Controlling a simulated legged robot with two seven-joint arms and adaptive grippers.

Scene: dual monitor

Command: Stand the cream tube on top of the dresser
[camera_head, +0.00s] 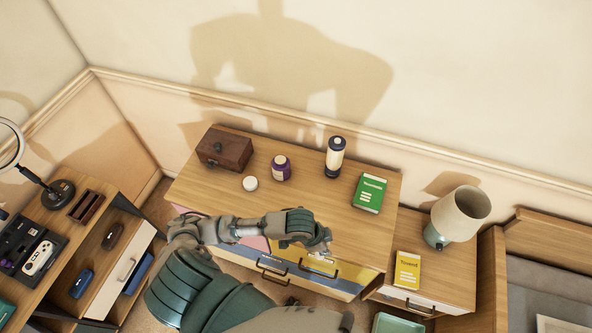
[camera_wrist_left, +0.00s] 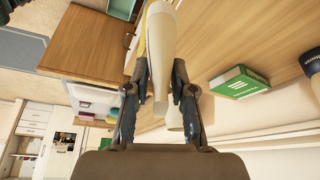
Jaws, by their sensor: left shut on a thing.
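The cream tube (camera_wrist_left: 161,45) shows in the left wrist view as a pale, tapered tube between the two fingers. My left gripper (camera_wrist_left: 160,78) is shut on it. In the head view my left gripper (camera_head: 318,245) is over the front edge of the dresser (camera_head: 318,192), near its upper drawers. The tube is hard to make out there beside the fingers. The dresser has a light wood top. My right gripper is not in view.
On the dresser stand a dark wooden box (camera_head: 224,149), a white round item (camera_head: 250,183), a purple jar (camera_head: 281,168), a black-and-white bottle (camera_head: 334,157) and a green book (camera_head: 369,193). The top's middle is clear. A lamp (camera_head: 460,214) and yellow book (camera_head: 407,270) stand on the nightstand.

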